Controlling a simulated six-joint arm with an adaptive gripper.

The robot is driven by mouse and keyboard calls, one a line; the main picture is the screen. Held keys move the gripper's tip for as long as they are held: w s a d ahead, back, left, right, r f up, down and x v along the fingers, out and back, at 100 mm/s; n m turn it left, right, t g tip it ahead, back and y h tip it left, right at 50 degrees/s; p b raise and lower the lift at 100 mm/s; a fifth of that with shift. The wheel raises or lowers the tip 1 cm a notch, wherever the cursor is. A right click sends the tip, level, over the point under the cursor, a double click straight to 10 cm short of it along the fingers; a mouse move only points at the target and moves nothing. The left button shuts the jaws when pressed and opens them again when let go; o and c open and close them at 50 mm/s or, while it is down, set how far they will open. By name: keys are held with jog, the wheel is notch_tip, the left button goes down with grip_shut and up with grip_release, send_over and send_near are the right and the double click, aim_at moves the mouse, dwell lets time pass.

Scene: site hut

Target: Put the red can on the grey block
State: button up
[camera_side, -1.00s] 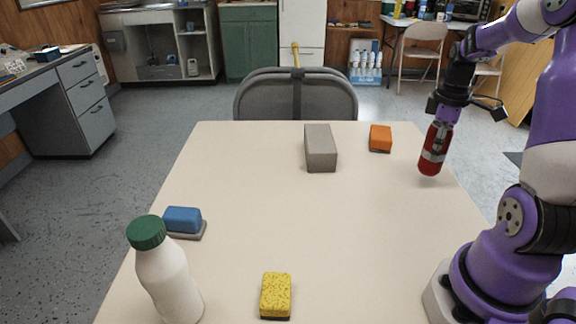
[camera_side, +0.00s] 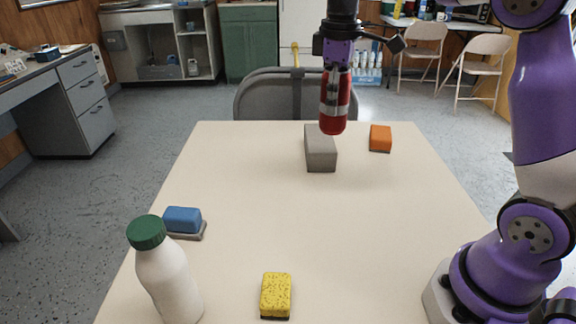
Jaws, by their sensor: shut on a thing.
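The red can (camera_side: 334,120) hangs upright in my gripper (camera_side: 336,82), which is shut on its upper part. The can has a pale band and red below it. The grey block (camera_side: 319,157) stands on the table toward the back. In this view the can's lower end overlaps the upper right part of the block. I cannot tell from this one view whether the can is directly over the block or in front of it; no contact is clear.
An orange block (camera_side: 380,138) sits right of the grey block. A blue sponge-like block (camera_side: 183,221), a white bottle with a green cap (camera_side: 167,275) and a yellow sponge (camera_side: 276,294) are nearer the front. The middle of the table (camera_side: 330,220) is clear.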

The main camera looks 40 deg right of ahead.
jog(key=w+a+r, duration=0.1)
jog(key=w+a, duration=0.2)
jog(key=a, duration=0.2)
send_over(322, 149)
notch_tip(322, 149, down, 6)
jog(key=f, duration=0.1)
jog(key=shift+f+n, duration=0.4)
jog(key=shift+f, duration=1.3)
jog(key=shift+f, duration=0.15)
jog(key=o, duration=0.8)
